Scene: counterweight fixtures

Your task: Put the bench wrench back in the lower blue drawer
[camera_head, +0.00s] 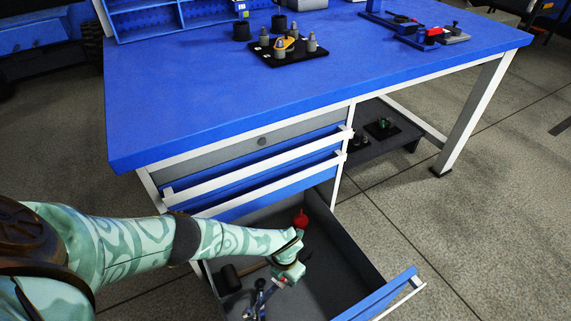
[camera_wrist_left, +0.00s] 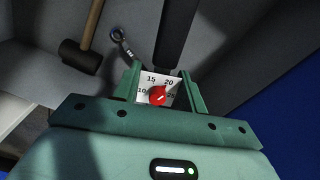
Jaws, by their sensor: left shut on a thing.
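My left gripper (camera_head: 283,280) reaches down into the open lower blue drawer (camera_head: 376,300). In the left wrist view its fingers (camera_wrist_left: 160,95) are shut on a tool with a white dial (camera_wrist_left: 152,80), dark numbers and a red pointer; I take it for the bench wrench. A dark bar (camera_wrist_left: 176,40) runs away from the dial. In the head view the arm and hand hide most of the tool. A spanner with a ring end (camera_wrist_left: 118,33) lies in the drawer beside it. I cannot tell whether the held tool touches the drawer floor. My right gripper is out of view.
A hammer with a black head (camera_wrist_left: 80,57) and a red object (camera_head: 300,218) lie in the drawer. Its grey side wall (camera_head: 350,240) stands at the right. Two shut drawers (camera_head: 265,170) are above. The blue bench top (camera_head: 200,95) carries a black fixture (camera_head: 288,50).

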